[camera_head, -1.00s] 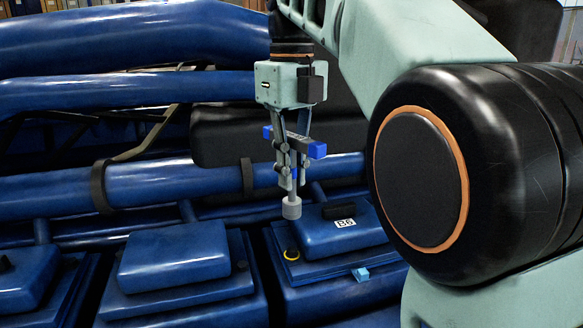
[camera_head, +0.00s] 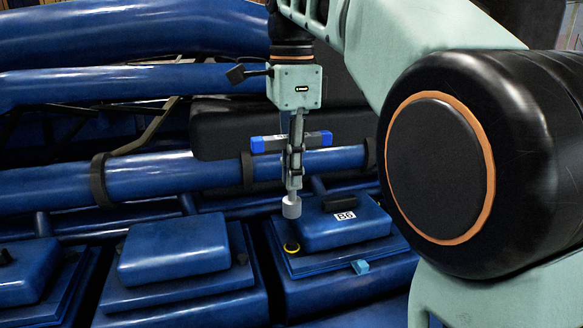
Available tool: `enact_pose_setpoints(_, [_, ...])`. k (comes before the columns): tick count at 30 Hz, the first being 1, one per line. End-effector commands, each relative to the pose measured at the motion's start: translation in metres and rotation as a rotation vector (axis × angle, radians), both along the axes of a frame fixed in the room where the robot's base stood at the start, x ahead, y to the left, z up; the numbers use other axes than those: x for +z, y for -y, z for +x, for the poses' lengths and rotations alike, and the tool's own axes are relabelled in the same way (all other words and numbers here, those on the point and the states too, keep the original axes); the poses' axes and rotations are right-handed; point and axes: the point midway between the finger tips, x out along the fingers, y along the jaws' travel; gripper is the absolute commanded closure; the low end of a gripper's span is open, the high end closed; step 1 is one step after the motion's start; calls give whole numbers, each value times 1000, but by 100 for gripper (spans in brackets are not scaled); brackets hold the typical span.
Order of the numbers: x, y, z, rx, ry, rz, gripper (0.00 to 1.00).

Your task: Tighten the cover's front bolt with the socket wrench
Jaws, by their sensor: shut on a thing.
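The blue cover marked B6 (camera_head: 335,228) sits on the engine right of the picture's middle. My gripper (camera_head: 294,182) is above that corner, pointing down, seen edge-on. It is shut on the socket wrench, which has a crossbar with blue ends (camera_head: 318,139) and a grey socket (camera_head: 291,207) at the bottom. The wrench hangs upright. The bolt head itself is too small to make out.
A small light-blue piece (camera_head: 360,267) is on the cover's front edge. Another blue cover (camera_head: 174,250) stands to the left. A blue pipe (camera_head: 155,181) with black clamps runs behind the wrench. My arm fills the right side.

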Motion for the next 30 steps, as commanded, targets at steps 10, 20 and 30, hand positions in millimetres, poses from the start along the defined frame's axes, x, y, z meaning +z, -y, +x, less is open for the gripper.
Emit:
enact_pose_setpoints(10, [-5,0,0,392,2,1,100])
enact_pose_setpoints(20, [-11,1,0,770,1,1,100])
enact_pose_setpoints(30, [-17,0,0,1165,2,0,100])
